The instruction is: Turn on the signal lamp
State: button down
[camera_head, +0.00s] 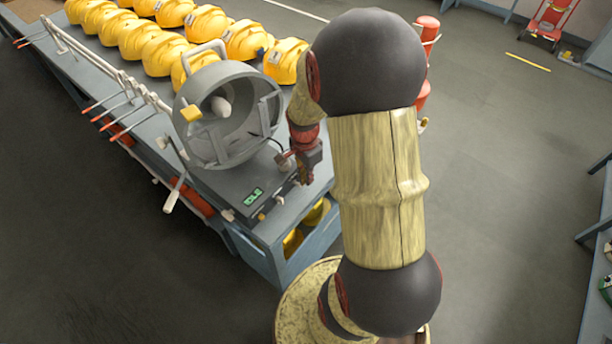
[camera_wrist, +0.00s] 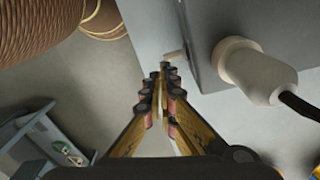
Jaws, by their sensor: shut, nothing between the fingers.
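The signal lamp (camera_head: 205,148) is a grey drum with a pale bulb inside, on a dark grey base box (camera_head: 228,190) at the near end of the bench. A green display (camera_head: 252,196) on the box is lit and seems to read IDLE. My gripper (camera_head: 304,178) is at the right side of the box, fingers shut and empty. In the wrist view the fingertips (camera_wrist: 163,68) are close to a small cream stub (camera_wrist: 174,56) on a grey face; I cannot tell whether they touch. A cream plug (camera_wrist: 256,68) with a black cable is right of them.
Yellow helmets (camera_head: 162,52) stand in rows on the bench behind the lamp. A cream lever (camera_head: 174,194) and orange-tipped rods (camera_head: 103,112) stick out along the bench's left side. Grey floor (camera_head: 500,180) is open to the right.

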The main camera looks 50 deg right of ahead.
jog(key=shift+s+f, duration=0.35)
jog(key=shift+f, duration=0.25)
jog(key=shift+w+r, duration=0.1)
jog(key=shift+w+r, duration=0.3)
jog(key=shift+w, duration=0.35)
jog(key=shift+r, duration=0.1)
jog(key=shift+d+r, duration=0.2)
jog(key=shift+r, duration=0.1)
jog(key=s+d+r+p, duration=0.1)
jog(key=s+r, duration=0.4)
jog(key=r, duration=0.6)
jog(key=shift+s+d+p, duration=0.15)
jog(key=shift+d+p, duration=0.25)
jog(key=shift+p, duration=0.45)
jog(key=shift+r, duration=0.1)
